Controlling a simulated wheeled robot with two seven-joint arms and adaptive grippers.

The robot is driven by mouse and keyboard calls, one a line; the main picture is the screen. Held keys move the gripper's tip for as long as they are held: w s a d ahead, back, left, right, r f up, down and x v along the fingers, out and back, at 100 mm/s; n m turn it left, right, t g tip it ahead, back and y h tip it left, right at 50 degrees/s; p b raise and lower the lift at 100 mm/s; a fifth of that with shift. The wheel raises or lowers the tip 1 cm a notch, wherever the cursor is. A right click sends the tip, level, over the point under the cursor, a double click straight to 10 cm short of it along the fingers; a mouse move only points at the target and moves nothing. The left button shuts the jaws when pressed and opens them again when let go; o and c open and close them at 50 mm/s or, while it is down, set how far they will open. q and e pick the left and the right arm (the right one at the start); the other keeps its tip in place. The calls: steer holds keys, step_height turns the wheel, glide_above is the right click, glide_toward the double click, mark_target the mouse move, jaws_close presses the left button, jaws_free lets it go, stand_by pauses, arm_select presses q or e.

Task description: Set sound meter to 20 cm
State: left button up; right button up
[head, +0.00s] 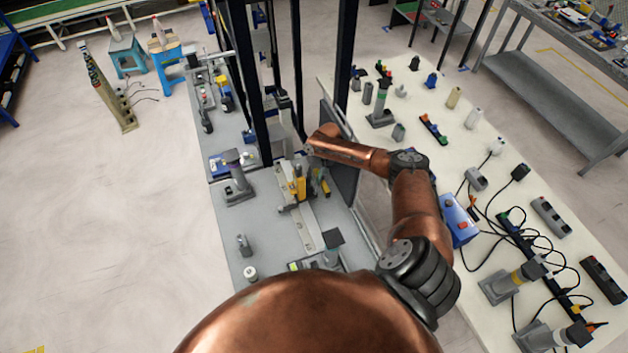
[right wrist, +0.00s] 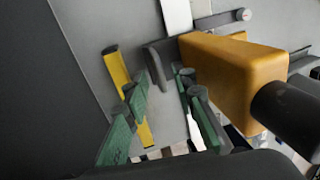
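A yellow-orange block with a black cylinder, which looks like the sound meter (head: 298,186), stands on a white rail (head: 309,222) on the grey bench. It is large in the right wrist view (right wrist: 222,72), right of my fingers. My right gripper (right wrist: 165,108) is open, with green pads apart and nothing clearly held between them. A thin grey upright plate (right wrist: 157,67) and a yellow strip (right wrist: 118,70) show near the fingers. Scale marks are too small to read. My left gripper is not in view.
A dark upright panel (head: 343,160) stands close right of the rail. Black posts (head: 297,75) rise behind. Grey stands (head: 237,180) and (head: 331,248) flank the rail. A cream table (head: 470,150) at right carries cables and devices.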

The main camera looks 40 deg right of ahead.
steer(key=shift+c, duration=0.3)
jaws_close()
stand_by(0.4)
